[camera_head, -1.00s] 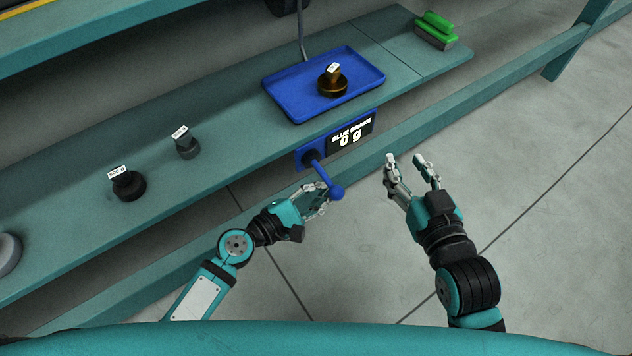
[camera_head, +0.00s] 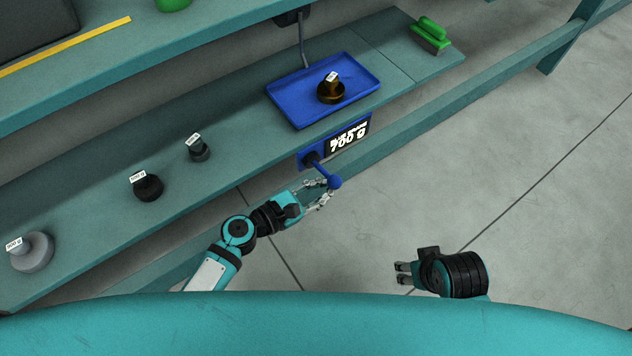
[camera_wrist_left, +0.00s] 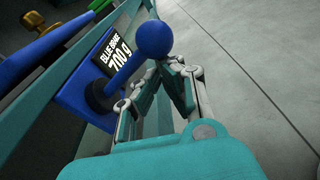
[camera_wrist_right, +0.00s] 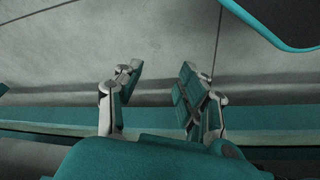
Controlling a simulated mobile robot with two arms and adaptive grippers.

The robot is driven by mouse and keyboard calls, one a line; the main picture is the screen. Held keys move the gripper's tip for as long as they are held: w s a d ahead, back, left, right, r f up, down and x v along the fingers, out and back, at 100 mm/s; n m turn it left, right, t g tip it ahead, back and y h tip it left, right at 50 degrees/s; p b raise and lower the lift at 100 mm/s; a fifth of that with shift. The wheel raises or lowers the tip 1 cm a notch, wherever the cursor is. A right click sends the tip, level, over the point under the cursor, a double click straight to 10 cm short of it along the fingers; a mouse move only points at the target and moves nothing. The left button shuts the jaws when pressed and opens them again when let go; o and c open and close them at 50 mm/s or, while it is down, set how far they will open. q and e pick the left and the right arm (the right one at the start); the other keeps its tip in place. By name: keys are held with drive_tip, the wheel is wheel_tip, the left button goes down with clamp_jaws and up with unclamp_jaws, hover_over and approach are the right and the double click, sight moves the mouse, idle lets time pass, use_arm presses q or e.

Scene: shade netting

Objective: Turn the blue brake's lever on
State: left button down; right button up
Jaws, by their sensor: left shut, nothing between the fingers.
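The blue brake is a blue tray (camera_head: 355,66) on the shelf with a blue panel on the shelf's front edge. Its display (camera_head: 347,137) reads 700 g. The lever, a blue rod with a ball end (camera_head: 334,182), sticks out from a dark pivot beside the display. The ball also shows in the left wrist view (camera_wrist_left: 154,40). My left gripper (camera_head: 325,194) is shut and empty, right by the lever and below the ball. Whether it touches the lever is unclear. A brass weight (camera_head: 331,92) sits on the tray. My right gripper (camera_head: 402,273) is open and empty, low and away from the shelf.
Labelled weights stand on the shelf at left: a small dark one (camera_head: 199,150), a black one (camera_head: 148,187) and a grey one (camera_head: 32,251). A green-handled block (camera_head: 430,36) sits at the shelf's right end. Floor at right is clear.

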use_arm(q)
drive_tip(key=shift+r+n+p, duration=0.85)
drive_tip(key=shift+n+p, duration=0.15)
drive_tip(key=shift+p, duration=0.5)
use_arm(e)
wheel_tip(320, 180, down, 12)
drive_tip(key=s, duration=0.1)
drive_tip(key=shift+f+g, duration=0.25)
drive_tip(key=shift+g, duration=0.05)
